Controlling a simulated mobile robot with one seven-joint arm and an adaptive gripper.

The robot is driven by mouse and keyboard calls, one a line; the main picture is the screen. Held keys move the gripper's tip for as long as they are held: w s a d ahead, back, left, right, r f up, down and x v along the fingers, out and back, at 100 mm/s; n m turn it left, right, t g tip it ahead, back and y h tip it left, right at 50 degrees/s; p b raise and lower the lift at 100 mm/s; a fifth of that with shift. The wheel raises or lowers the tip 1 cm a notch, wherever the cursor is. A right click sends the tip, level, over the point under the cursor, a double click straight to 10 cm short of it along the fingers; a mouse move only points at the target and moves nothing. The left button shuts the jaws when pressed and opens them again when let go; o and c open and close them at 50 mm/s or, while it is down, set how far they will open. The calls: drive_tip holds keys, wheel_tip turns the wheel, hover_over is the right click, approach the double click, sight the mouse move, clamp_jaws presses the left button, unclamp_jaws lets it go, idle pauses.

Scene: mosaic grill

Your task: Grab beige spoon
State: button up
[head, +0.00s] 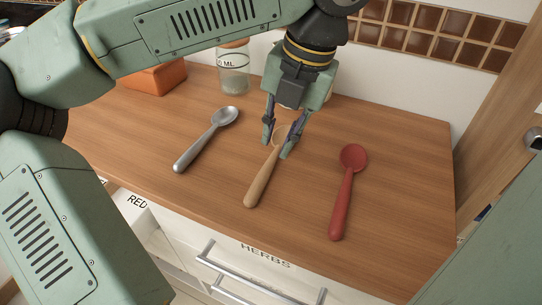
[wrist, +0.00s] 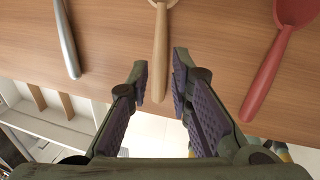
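The beige spoon (head: 262,180) lies on the wooden counter between a grey spoon and a red spoon. Its handle points toward the front edge, and its bowl is partly hidden behind my fingers in the head view. My gripper (head: 276,147) is over the upper part of this spoon, pointing down. In the wrist view, my gripper (wrist: 159,62) is open, with the beige spoon's handle (wrist: 160,50) showing in the gap between the two fingers. I see no finger clearly pressing on the handle. I cannot tell the exact height of the fingertips above the counter.
The grey spoon (head: 203,141) lies to the left and the red spoon (head: 346,190) to the right, both apart from my gripper. A glass jar (head: 233,70) and an orange block (head: 157,78) stand at the back. Drawers are below the counter (head: 400,230).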

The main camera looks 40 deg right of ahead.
sight(269, 163)
drive_tip(key=shift+p+x, duration=0.7)
drive_tip(key=shift+x, duration=2.65)
clamp_jaws()
